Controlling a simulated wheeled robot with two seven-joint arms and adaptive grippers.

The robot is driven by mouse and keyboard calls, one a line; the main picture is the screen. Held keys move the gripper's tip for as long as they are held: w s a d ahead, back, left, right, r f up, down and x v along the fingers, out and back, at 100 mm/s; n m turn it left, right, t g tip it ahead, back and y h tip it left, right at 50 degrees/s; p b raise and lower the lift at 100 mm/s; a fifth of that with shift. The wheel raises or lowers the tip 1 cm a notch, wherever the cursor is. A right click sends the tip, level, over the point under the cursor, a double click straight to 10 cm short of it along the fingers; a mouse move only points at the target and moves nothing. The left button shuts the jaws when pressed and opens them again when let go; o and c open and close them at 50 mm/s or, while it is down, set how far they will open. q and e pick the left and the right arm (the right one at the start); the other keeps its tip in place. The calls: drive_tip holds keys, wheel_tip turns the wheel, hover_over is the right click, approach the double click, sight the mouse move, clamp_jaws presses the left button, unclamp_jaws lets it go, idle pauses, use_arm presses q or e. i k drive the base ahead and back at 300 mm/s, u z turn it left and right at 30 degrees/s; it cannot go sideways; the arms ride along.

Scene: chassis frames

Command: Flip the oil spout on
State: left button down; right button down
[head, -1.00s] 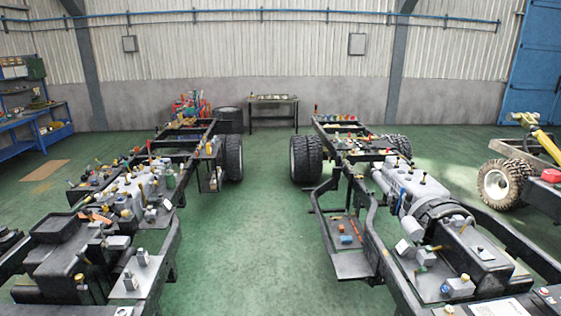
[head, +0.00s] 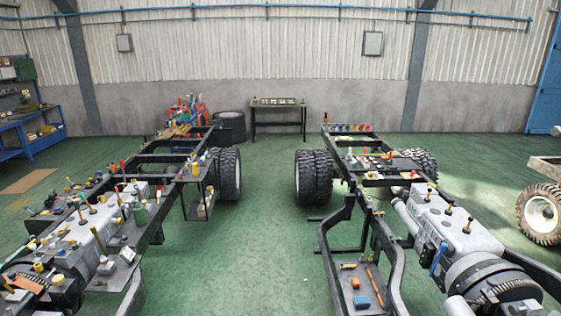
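I cannot pick out the oil spout for certain; the small parts are too small to tell. The right chassis frame (head: 347,221) carries a grey engine (head: 435,222) with several upright brass and black fittings on top. The left chassis frame (head: 172,205) carries another engine (head: 92,229) with several yellow-topped fittings. Neither of my grippers shows in the head view.
A clear green floor aisle (head: 252,240) runs between the two chassis. Dual tyres (head: 313,177) stand at the aisle's right side, and a tyre (head: 229,173) at its left. A dark table (head: 279,115) stands at the back wall. A blue workbench (head: 28,130) is at the left.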

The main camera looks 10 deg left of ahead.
sight(134, 202)
drive_tip(key=i, duration=0.6)
drive_tip(key=u, duration=0.9)
drive_tip(key=i, duration=3.3)
drive_tip(key=u, duration=2.35)
